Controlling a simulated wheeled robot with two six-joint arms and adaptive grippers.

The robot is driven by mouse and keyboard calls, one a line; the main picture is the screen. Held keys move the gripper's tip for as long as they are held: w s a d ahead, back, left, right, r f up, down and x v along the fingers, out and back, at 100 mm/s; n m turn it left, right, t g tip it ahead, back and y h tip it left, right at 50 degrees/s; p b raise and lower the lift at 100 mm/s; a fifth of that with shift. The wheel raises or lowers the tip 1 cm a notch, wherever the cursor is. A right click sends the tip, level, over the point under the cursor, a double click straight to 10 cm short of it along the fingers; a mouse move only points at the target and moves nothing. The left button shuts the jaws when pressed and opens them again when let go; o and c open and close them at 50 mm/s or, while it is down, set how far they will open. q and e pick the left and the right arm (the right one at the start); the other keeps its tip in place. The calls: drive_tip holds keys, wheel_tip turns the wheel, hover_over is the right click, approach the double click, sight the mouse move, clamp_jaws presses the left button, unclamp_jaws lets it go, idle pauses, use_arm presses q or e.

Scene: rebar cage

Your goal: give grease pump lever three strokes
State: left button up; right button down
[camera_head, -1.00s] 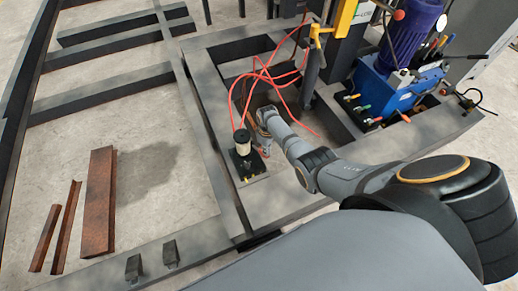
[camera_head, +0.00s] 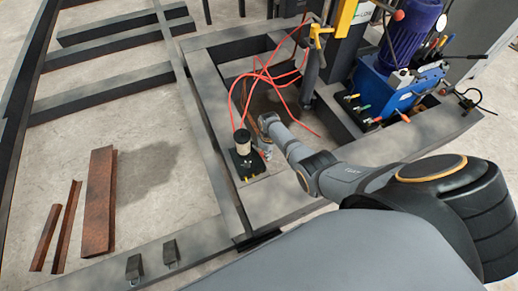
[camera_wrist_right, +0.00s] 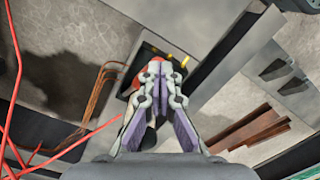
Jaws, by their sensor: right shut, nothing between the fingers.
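The grease pump (camera_head: 242,143) has a pale reservoir on a dark base and stands on the grey steel frame near the middle of the head view. A red part (camera_wrist_right: 143,78), which looks like the lever's knob, shows beside and partly behind my fingers in the right wrist view. My right gripper (camera_head: 265,149) is just right of the reservoir. Its fingers are shut with nothing between them, and the tips (camera_wrist_right: 160,64) are close to the red part. I cannot tell whether they touch it. The lever is mostly hidden. My left gripper is not in view.
Red hoses (camera_head: 262,75) loop behind the pump. A blue hydraulic unit (camera_head: 385,88) with a purple motor (camera_head: 411,35) stands at the right. Rusty steel pieces (camera_head: 98,200) lie on the floor at the left. Openings in the frame show bare floor.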

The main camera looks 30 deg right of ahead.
drive_tip(key=shift+s+f, duration=0.15)
drive_tip(key=shift+s+f, duration=0.45)
drive_tip(key=shift+f, duration=0.1)
idle(0.3)
drive_tip(key=shift+s+a+f, duration=0.1)
drive_tip(key=shift+s+f, duration=0.25)
drive_tip(key=shift+f, duration=0.2)
drive_tip(key=shift+s+f+b, duration=0.3)
drive_tip(key=shift+s+f, duration=0.1)
drive_tip(key=shift+f, duration=0.25)
